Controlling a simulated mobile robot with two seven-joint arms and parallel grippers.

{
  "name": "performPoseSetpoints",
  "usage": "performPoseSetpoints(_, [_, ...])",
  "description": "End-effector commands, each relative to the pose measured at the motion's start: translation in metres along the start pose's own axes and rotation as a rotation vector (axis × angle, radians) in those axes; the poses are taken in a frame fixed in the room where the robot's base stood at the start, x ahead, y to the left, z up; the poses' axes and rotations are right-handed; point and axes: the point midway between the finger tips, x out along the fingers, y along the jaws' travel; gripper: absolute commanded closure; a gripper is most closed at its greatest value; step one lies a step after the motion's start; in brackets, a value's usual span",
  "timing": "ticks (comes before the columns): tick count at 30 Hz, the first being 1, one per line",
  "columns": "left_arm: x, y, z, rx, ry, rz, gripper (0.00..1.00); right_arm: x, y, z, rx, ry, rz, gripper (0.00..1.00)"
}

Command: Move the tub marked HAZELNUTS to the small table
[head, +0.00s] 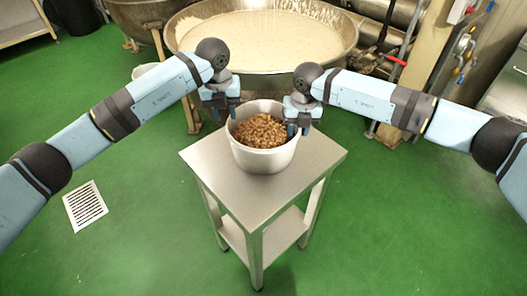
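A pale metal tub (262,159) full of brown nuts (260,130) stands upright on the small steel table (232,196), towards its far side. No lettering shows on the side facing me, so I cannot read its mark. My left gripper (224,110) points down at the left part of the tub's rim. My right gripper (298,129) points down at the right part of the rim, with one finger over the inside and one outside. The frame does not show clearly whether either gripper pinches the rim.
A large kettle (345,52) of pale mixture stands just behind the table, with pipes and valves to its right. The small table has bare top in front of the tub and a lower shelf (283,232). Green floor is clear around it, with a white drain grate (85,206) at left.

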Motion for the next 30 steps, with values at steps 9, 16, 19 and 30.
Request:
performPoseSetpoints(9, [-0.044,0.001,0.001,-0.001,-0.001,0.001,0.70,0.000,0.000,0.000,0.000,0.000,0.000,0.70])
performPoseSetpoints(16, [-0.048,0.001,0.000,-0.002,0.000,0.001,0.70,-0.022,0.000,0.001,-0.001,-0.003,0.001,0.70])
performPoseSetpoints(19, [-0.048,0.001,0.000,-0.002,0.000,0.001,0.70,-0.043,0.000,0.001,-0.001,-0.004,0.001,0.70])
performPoseSetpoints(30, [-0.048,0.001,0.000,-0.001,0.000,0.000,0.70,-0.110,0.000,0.000,0.000,-0.002,0.000,0.70])
